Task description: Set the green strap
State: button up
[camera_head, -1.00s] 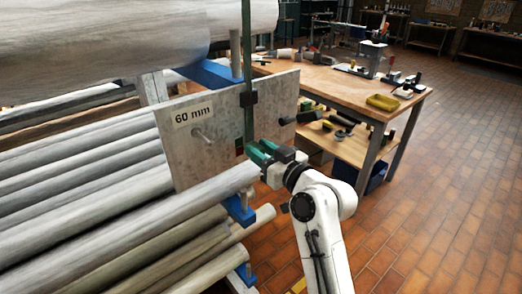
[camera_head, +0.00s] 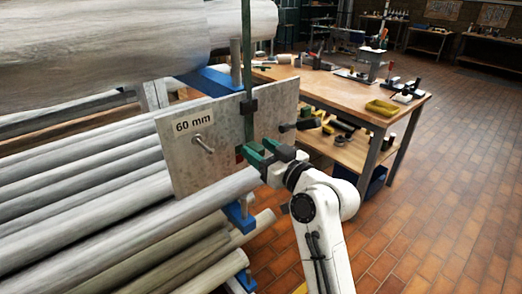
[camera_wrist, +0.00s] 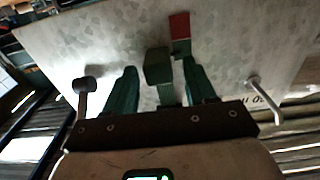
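The green strap (camera_head: 246,45) hangs vertically in front of a grey plate (camera_head: 190,165) labelled "60 mm". A red patch (camera_wrist: 180,25) shows on the plate beyond the right finger.
A metal pin (camera_head: 202,144) sticks out of the plate at left, and a black-handled peg (camera_head: 302,125) at right. Large pipes (camera_head: 90,45) lie above and several more below left. A wooden workbench (camera_head: 345,93) with tools stands behind. The tiled floor at right is clear.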

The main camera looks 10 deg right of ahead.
jog(key=shift+s, duration=0.1)
jog(key=shift+s+d+f, duration=0.1)
jog(key=shift+s+d, duration=0.15)
jog(key=b+v, duration=0.1)
jog(key=v, duration=0.9)
jog(key=shift+b, duration=0.4)
jog(key=s+d+f+m+g+h, duration=0.1)
jog(key=s+d+f+g+h, duration=0.15)
jog(key=s+f, duration=0.4)
jog(key=s+d+f+m+g+h, duration=0.1)
jog(key=s+d+f+g, duration=0.15)
jog(key=f, duration=0.65)
jog(key=s+d+f+m+g+h, duration=0.1)
jog(key=s+d+f+g+h, duration=0.15)
jog(key=s+f, duration=0.45)
jog(key=s+d+f+m+g+h, duration=0.1)
jog(key=s+d+f+g, duration=0.1)
jog(key=s, duration=0.4)
jog(key=s+d+f+m+g+h, duration=0.1)
jog(key=s+f+g, duration=0.1)
jog(key=s+f, duration=0.3)
jog(key=s+d+f+m+g+h, duration=0.1)
jog(key=s+d+f+g, duration=0.1)
jog(key=s, duration=0.6)
jog(key=shift+s+d+f+g, duration=0.3)
jog(key=shift+f+g, duration=0.25)
jog(key=shift+f, duration=0.15)
